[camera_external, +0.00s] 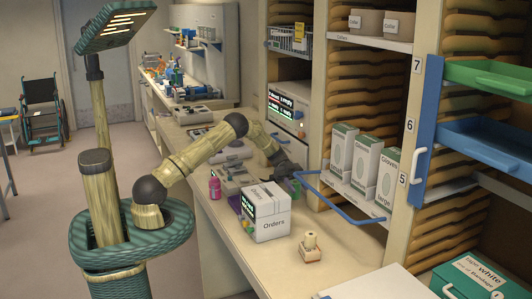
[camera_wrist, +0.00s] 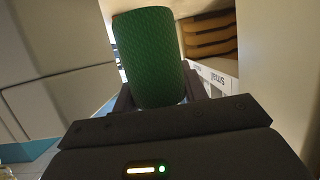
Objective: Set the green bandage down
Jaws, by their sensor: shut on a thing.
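The green bandage (camera_wrist: 150,55) is a textured roll that fills the upper middle of the wrist view, upright in that picture. My gripper (camera_wrist: 157,97) is shut on it, with dark fingers on both sides of its lower part. In the external view my gripper (camera_external: 291,176) is over the counter (camera_external: 250,155), behind the white Orders box and beside the shelf unit.
The white Orders box (camera_external: 268,211) stands just in front of my gripper. A blue rail (camera_external: 345,210) juts from the shelf holding glove boxes (camera_external: 365,160). A pink bottle (camera_external: 215,187) and a small stamp-like item (camera_external: 310,246) stand on the counter.

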